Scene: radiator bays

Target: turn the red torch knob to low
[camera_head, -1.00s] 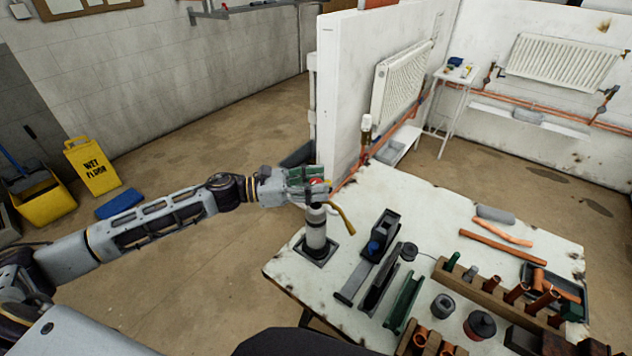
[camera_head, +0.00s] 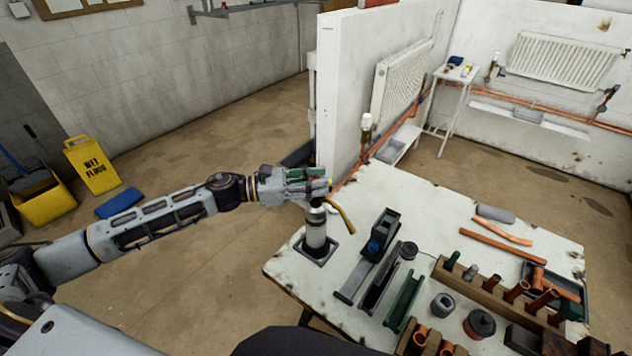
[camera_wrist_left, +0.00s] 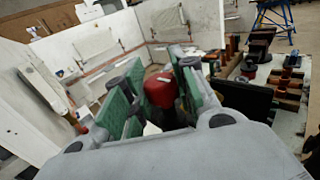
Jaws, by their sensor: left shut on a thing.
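The torch (camera_head: 316,232) stands upright on a dark square base at the left corner of the white table. Its grey cylinder and brass curved tube (camera_head: 343,217) show below my left gripper (camera_head: 318,184). The gripper comes in from the left at the top of the torch. In the left wrist view the red knob (camera_wrist_left: 160,90) sits between the two green-padded fingers, and the gripper is shut on it. In the head view the fingers hide the knob. Its setting marks cannot be read. My right gripper is not in view.
The white table (camera_head: 440,208) holds a dark tool stand (camera_head: 378,240), green and black holders, copper pipes (camera_head: 500,246) and a fitting rack right of the torch. A white partition (camera_head: 345,95) rises behind the torch. Open floor lies to the left.

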